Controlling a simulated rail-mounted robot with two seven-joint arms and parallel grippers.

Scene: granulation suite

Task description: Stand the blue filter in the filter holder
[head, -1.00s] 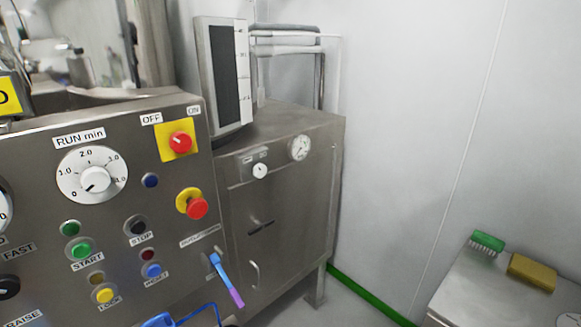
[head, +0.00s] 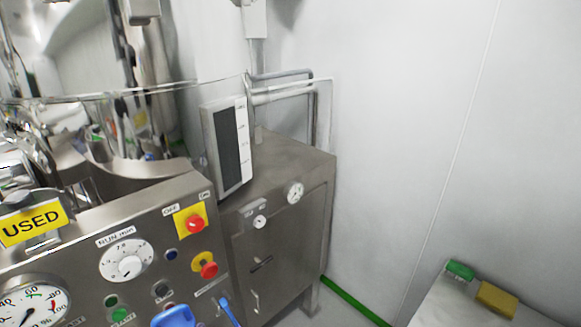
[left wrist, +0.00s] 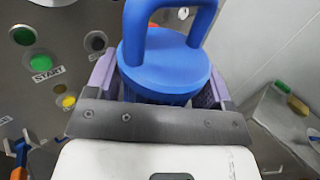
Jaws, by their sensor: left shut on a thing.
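The blue filter (left wrist: 165,65) has a round lid with an arched handle and fills the middle of the left wrist view. My left gripper (left wrist: 162,88) is shut on it, with a lilac finger on each side. The filter's lower part is hidden behind the gripper body. In the head view a blue handle-shaped piece (head: 173,316), which looks like the top of the filter, shows at the bottom edge in front of the control panel. I cannot make out the filter holder in either view. My right gripper is not in view.
A steel control panel (head: 150,225) with knobs and buttons stands close at the left. A blue-handled tool (head: 228,310) hangs at its lower right. A steel cabinet (head: 290,240) stands behind. A table (head: 440,305) at lower right holds a green brush (head: 460,269) and a yellow sponge (head: 497,298).

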